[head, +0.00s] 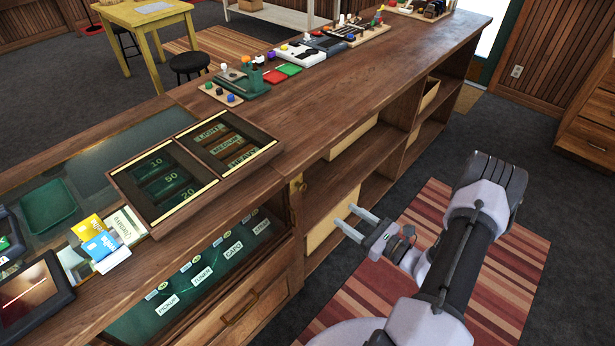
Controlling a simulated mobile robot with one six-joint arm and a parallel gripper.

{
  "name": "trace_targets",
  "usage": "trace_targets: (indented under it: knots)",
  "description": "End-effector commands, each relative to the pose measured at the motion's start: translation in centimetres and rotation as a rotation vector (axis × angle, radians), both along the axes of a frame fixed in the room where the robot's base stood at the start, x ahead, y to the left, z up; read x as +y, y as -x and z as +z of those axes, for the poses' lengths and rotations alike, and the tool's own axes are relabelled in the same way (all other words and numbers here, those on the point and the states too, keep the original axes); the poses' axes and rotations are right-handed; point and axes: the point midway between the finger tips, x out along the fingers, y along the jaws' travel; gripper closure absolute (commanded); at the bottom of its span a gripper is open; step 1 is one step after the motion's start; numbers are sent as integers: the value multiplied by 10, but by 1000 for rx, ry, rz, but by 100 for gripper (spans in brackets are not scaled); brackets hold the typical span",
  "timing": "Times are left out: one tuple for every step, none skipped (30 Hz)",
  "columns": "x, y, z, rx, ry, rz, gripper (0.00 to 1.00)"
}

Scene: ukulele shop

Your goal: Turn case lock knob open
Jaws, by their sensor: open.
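A small brass lock knob (297,183) sits on the wooden post at the right end of the glass display case (200,277), just under the countertop. It is small in the head view, and I cannot tell how it is turned. My gripper (344,216) is open and empty. Its two fingers point toward the counter. It is to the right of the knob and a little lower in the picture, apart from it.
Open shelves (345,192) with bins run along the counter right of the post. A wooden tray (197,176) with labelled compartments lies on the countertop above the case. A striped rug (425,215) covers the floor beneath my arm.

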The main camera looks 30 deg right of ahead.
Motion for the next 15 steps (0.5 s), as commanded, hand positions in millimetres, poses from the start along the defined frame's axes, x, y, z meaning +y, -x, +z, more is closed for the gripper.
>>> trace_targets:
  knots:
    - [7, -12, -3, -1, 2, 9, 49]
    - [10, -21, -3, -1, 3, 11, 49]
    - [15, -32, -3, -1, 4, 12, 49]
    - [19, -41, -3, -1, 3, 13, 49]
    - [21, -50, -3, 0, 3, 12, 49]
    - [26, -61, -3, -1, 4, 13, 49]
    - [29, -70, -3, -1, 4, 13, 49]
    - [32, -79, -3, -1, 4, 12, 49]
    - [36, -90, -3, -2, 3, 12, 49]
    - [39, -98, -3, -2, 3, 12, 49]
    - [41, -105, -3, -1, 4, 12, 49]
    - [45, -114, -2, -1, 3, 12, 49]
    - [47, -120, -2, -1, 4, 12, 49]
    - [48, -125, -2, -1, 4, 11, 49]
    - [51, -131, -1, -1, 3, 11, 49]
